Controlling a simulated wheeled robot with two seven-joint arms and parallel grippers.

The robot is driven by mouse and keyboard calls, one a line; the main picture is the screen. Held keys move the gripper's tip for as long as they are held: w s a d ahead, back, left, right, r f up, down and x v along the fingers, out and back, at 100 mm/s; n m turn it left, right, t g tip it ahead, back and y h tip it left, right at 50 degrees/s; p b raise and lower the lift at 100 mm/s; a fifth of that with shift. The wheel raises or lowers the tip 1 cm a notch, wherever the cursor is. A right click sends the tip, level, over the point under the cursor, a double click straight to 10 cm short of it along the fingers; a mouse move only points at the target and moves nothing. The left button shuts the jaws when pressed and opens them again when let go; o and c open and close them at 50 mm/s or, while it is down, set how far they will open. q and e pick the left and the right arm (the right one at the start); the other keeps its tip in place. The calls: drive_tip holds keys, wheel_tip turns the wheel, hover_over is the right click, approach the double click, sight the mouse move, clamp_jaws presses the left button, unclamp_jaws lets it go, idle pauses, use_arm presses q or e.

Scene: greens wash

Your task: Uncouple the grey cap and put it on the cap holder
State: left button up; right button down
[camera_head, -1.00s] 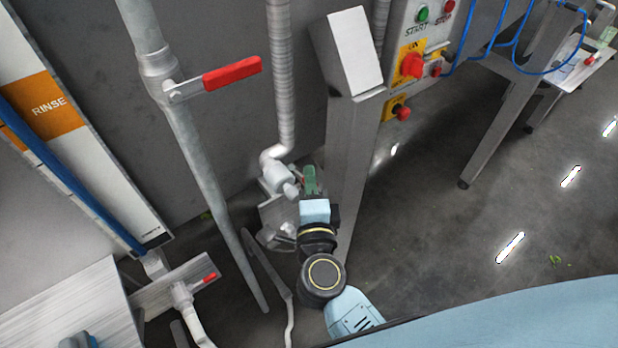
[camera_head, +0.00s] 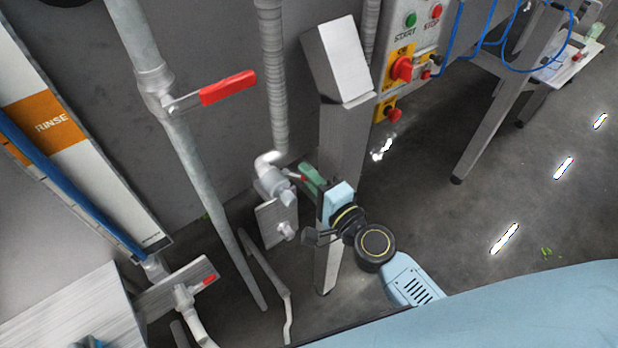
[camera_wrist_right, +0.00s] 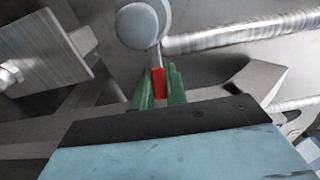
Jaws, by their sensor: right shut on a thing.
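My right gripper (camera_head: 306,172) has green fingers and reaches to the grey pipe coupling (camera_head: 271,180) low on the wall. In the right wrist view the fingers (camera_wrist_right: 159,86) are shut on a small red lever (camera_wrist_right: 159,80). The lever's stem runs to a round grey end piece (camera_wrist_right: 137,25), which looks like the grey cap on the coupling. A metal plate with a short grey stub (camera_head: 285,232) is just below the coupling, perhaps the cap holder; it also shows in the right wrist view (camera_wrist_right: 55,52). My left gripper cannot be made out.
A slanted steel post (camera_head: 341,150) stands close to the right of the coupling. A pipe with a red-handled valve (camera_head: 228,88) runs down on the left. A control panel (camera_head: 410,50) is at the upper right. The floor at right is mostly clear.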

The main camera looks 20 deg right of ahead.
drive_tip(key=shift+w+d+n+y, duration=0.1)
drive_tip(key=shift+w+n+y, duration=0.05)
drive_tip(key=shift+n+y, duration=0.2)
drive_tip(key=shift+w+d+n+g+y+b, duration=0.1)
drive_tip(key=shift+w+n+g+y+b, duration=0.3)
drive_tip(key=shift+n+g+y+b, duration=1.25)
drive_tip(key=shift+w+n+g+y+b, duration=0.35)
drive_tip(key=shift+y+b, duration=0.55)
drive_tip(key=shift+b, duration=1.8)
drive_tip(key=shift+w+d+n+g+y+b, duration=0.1)
drive_tip(key=shift+w+n+g+y+b, duration=0.3)
drive_tip(key=shift+n+g+y+b, duration=1.25)
drive_tip(key=shift+m+t+h+b, duration=0.35)
drive_tip(key=shift+m+t+b, duration=0.15)
drive_tip(key=shift+m+t, duration=0.25)
drive_tip(key=c, duration=1.4)
unclamp_jaws()
drive_tip(key=shift+a, duration=0.1)
